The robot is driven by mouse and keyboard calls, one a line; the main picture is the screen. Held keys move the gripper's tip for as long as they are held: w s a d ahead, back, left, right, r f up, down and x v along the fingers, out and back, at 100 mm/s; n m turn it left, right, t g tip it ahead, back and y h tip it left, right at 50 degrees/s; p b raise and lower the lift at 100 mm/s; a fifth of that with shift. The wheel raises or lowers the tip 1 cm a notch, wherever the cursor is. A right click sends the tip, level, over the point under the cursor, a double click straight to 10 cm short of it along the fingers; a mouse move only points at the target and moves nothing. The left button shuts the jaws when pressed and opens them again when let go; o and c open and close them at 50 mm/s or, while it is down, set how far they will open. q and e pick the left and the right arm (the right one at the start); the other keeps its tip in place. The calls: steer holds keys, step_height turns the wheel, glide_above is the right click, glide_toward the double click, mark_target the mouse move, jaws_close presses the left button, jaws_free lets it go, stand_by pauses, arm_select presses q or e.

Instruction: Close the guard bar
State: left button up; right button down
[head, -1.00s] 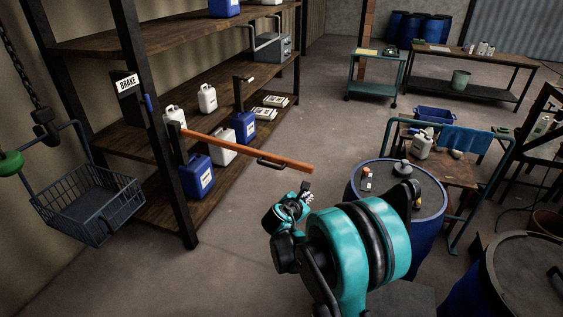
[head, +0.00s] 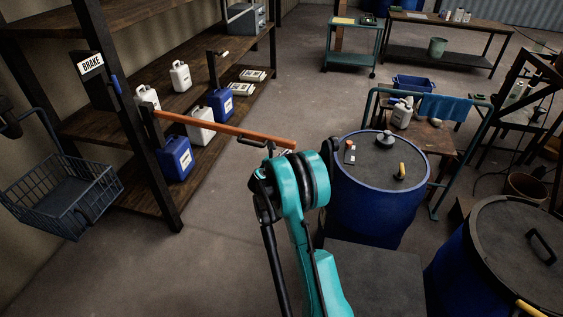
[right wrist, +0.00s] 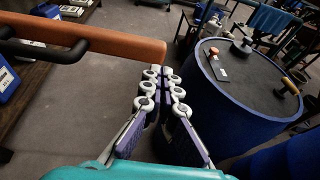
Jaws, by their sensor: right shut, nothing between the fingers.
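The guard bar (head: 225,130) is a long orange bar. It is mounted on the dark shelf post and sticks out into the aisle to the right, away from the shelf. A dark handle (head: 252,142) sits on its side. In the right wrist view the bar's free end (right wrist: 140,48) is just left of and beyond my right fingertips. My right gripper (right wrist: 164,82) is shut and empty, beside the free end; in the head view it (head: 272,150) is largely hidden by my wrist. I cannot tell whether it touches the bar. My left gripper is not in view.
A blue drum (head: 375,205) stands right of my arm, with another drum (head: 520,250) at the lower right. The shelf (head: 150,205) holds canisters. A wire basket (head: 65,200) hangs at the left. Open floor (head: 215,245) lies left of my arm.

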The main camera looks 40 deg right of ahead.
mark_target(293, 145)
steer(key=w+d, duration=0.1)
steer(key=d, duration=0.1)
steer(key=w+d, duration=0.1)
steer(key=shift+w+d+b, duration=0.1)
steer(key=shift+d+b, duration=0.25)
steer(key=shift+d, duration=0.05)
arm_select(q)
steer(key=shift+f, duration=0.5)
